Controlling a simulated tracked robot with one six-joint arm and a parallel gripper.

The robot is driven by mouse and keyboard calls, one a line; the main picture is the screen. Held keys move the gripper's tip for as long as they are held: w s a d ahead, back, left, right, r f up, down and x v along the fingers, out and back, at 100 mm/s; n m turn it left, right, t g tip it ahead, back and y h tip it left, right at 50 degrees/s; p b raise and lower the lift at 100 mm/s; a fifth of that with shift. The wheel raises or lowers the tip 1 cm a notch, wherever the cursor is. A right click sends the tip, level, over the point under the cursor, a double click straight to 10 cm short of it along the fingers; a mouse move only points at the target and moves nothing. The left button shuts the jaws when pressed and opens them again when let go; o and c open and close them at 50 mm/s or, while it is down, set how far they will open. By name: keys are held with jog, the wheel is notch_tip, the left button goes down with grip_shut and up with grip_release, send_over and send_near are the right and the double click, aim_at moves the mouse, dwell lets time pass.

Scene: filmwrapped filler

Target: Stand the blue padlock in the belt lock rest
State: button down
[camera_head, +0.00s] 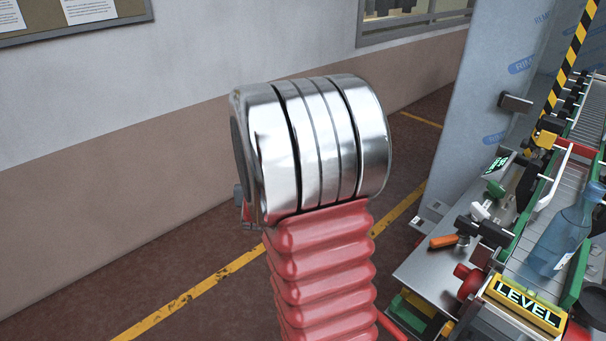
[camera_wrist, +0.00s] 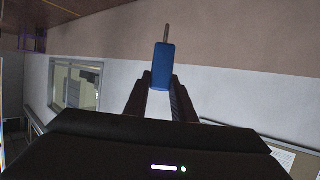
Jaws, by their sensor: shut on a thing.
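The blue padlock (camera_wrist: 163,70) is in the wrist view, a blue body with a thin, pale brownish shackle or rod pointing up in the picture. My gripper (camera_wrist: 161,88) is shut on it, with one dark finger on each side of its lower end. In the head view my own arm, with a chrome joint and red bellows, fills the middle, and I cannot make out the padlock or the gripper there. I cannot pick out the belt lock rest for sure in either view.
At the right of the head view, a conveyor (camera_head: 592,120) carries a blue bottle (camera_head: 562,238). A metal shelf (camera_head: 425,268) beside it holds an orange-handled tool (camera_head: 444,241). A yellow LEVEL sign (camera_head: 525,304) stands in front. A grey panel (camera_head: 480,110) rises behind. Floor left of the shelf looks clear.

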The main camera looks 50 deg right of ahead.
jog(key=w+a+n+t+y, duration=0.1)
jog(key=w+a+n+y, duration=0.1)
jog(key=a, duration=0.9)
jog(key=w+a+f+n+t+y, duration=0.1)
jog(key=w+a+n+y, duration=0.2)
jog(key=a, duration=0.9)
jog(key=w+a+f+n+t+y, duration=0.1)
jog(key=w+a+n+y, duration=0.2)
jog(key=a, duration=0.8)
jog(key=shift+w+a+f+y, duration=0.15)
jog(key=shift+a+y, duration=0.15)
jog(key=shift+y, duration=0.2)
jog(key=shift+d, duration=0.15)
